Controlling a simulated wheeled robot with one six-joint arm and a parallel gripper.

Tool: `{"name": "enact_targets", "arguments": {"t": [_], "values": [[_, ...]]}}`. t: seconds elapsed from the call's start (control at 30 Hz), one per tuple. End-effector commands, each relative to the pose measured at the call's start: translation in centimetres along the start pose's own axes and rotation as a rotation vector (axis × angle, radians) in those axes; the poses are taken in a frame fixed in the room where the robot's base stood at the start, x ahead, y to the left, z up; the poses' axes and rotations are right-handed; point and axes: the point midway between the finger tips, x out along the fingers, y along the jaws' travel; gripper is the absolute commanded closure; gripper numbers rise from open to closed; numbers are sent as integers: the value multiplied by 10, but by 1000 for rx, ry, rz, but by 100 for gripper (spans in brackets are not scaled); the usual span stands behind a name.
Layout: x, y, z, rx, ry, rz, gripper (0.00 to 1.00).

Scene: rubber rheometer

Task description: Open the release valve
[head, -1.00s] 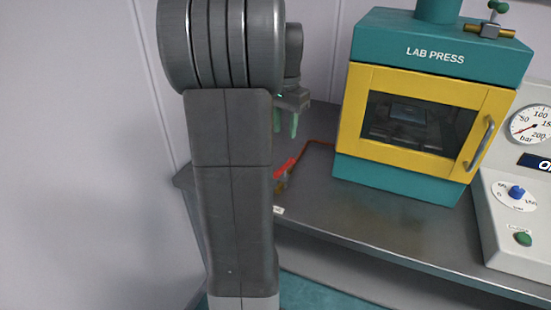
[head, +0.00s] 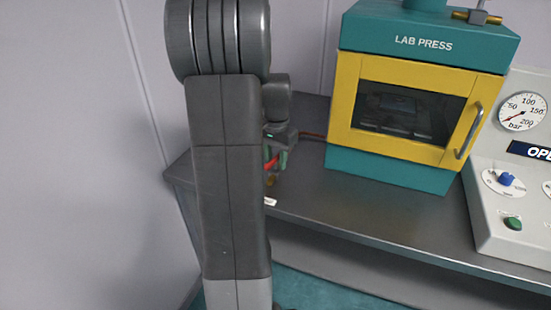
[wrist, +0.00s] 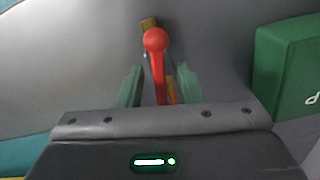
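The release valve appears to be the brass fitting with a red lever (wrist: 157,55) at the left end of the bench. The lever ends in a round red knob. In the head view a bit of red lever (head: 270,163) shows among my fingers, with most of the valve hidden by my arm. My gripper (wrist: 160,78) has its two green fingers apart, one on each side of the lever, with gaps visible. It also shows low over the bench in the head view (head: 276,158).
The teal and yellow lab press (head: 398,108) stands right of the valve, its door shut. A brass fitting (head: 476,17) sits on top of it. A control panel (head: 512,205) with a gauge stands farther right. The bench front (head: 340,215) is clear.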

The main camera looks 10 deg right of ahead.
Motion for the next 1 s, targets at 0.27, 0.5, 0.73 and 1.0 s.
{"name": "enact_targets", "arguments": {"t": [0.27,0.5,0.73,1.0], "values": [[0,0,0,0,0,0,89],[-1,0,0,-8,0,0,100],[-2,0,0,-148,-1,1,100],[-1,0,0,-227,0,0,100]]}}
